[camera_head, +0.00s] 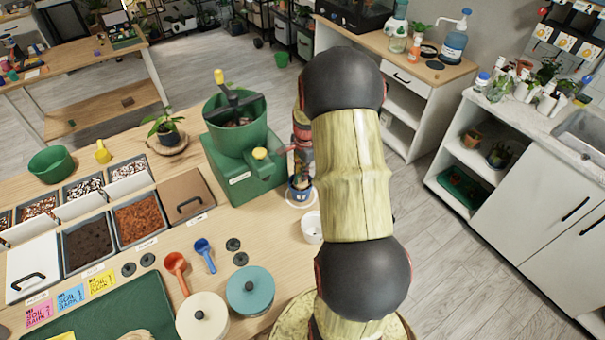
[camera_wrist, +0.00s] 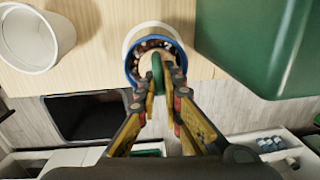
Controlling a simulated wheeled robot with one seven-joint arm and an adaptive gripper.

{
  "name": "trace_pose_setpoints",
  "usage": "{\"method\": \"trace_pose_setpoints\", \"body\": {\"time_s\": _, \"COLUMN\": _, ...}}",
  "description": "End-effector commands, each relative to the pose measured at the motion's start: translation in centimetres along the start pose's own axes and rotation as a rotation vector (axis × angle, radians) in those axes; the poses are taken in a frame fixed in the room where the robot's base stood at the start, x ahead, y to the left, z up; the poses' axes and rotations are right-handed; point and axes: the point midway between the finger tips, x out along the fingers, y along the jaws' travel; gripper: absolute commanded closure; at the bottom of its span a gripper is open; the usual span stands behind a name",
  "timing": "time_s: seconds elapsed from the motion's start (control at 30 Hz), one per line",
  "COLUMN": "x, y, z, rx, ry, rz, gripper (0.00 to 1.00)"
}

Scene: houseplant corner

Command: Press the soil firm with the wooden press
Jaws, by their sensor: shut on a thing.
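My gripper (camera_wrist: 159,84) points at the blue-rimmed pot in the wrist view. Its fingers are closed around a narrow, greenish rounded piece (camera_wrist: 157,68), which I take to be the wooden press; its pressing end is not clearly visible. The held piece overlaps the near part of the pot's opening. The pot (camera_wrist: 129,55) has a white-and-blue rim and brown, grainy soil (camera_wrist: 152,43) inside. In the head view the small blue pot (camera_head: 299,193) stands at the table's right edge, beside the green machine. My arm hides much of the gripper there. Contact with the soil cannot be told.
The green machine (camera_head: 227,174) with its hopper stands close left of the pot. A white cup (camera_head: 311,228) stands just nearer. Scoops, black discs, lidded jars and soil bins fill the table further left. Floor lies beyond the table's right edge.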

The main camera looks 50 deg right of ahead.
Motion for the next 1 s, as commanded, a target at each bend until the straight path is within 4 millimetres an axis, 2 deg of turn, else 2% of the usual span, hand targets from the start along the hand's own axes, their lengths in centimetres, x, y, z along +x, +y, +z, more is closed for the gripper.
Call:
{"method": "trace_pose_setpoints", "body": {"time_s": 0.17, "x": -0.4, "y": 0.0, "z": 0.0, "rx": 0.000, "ry": 0.000, "rz": 0.001, "gripper": 1.00}}
{"method": "trace_pose_setpoints", "body": {"time_s": 1.0, "x": -6.5, "y": -0.6, "z": 0.0, "rx": 0.000, "ry": 0.000, "rz": 0.000, "gripper": 1.00}}
